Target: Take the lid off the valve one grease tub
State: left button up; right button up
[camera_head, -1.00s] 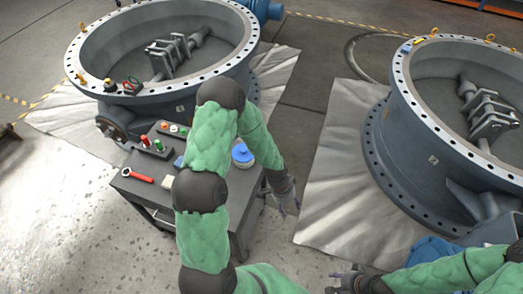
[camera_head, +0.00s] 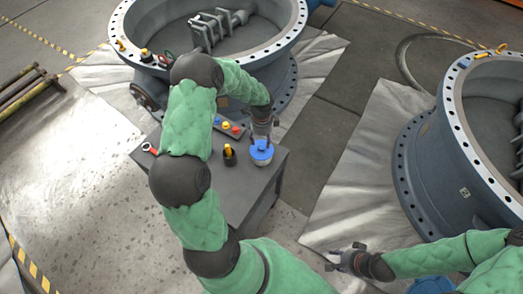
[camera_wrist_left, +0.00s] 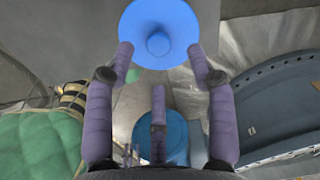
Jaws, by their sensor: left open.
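The grease tub (camera_head: 263,164) is a pale round tub with a blue lid (camera_head: 261,153), near the right edge of the grey cart. The lid has a round central knob, seen at the top of the left wrist view (camera_wrist_left: 158,44). My left gripper (camera_head: 262,138) is just behind and above the lid in the head view. In the wrist view its open fingers (camera_wrist_left: 160,55) appear either side of the lid's lower part; contact cannot be told. My right gripper (camera_head: 345,257) is away at the lower right, with fingers spread and empty.
The cart top (camera_head: 240,195) also carries a black cup with a yellow item (camera_head: 229,155), a tray of coloured pieces (camera_head: 229,127) and a red wrench (camera_head: 150,149), partly hidden by my left arm. Large valves stand behind (camera_head: 282,45) and right (camera_head: 425,175).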

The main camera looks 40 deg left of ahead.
aim_at(262, 147)
pick_arm(q)
jog(key=shift+d+f+b, duration=0.1)
jog(key=shift+f+b, duration=0.9)
jog(key=shift+f, duration=1.7)
jog(key=c, duration=0.9)
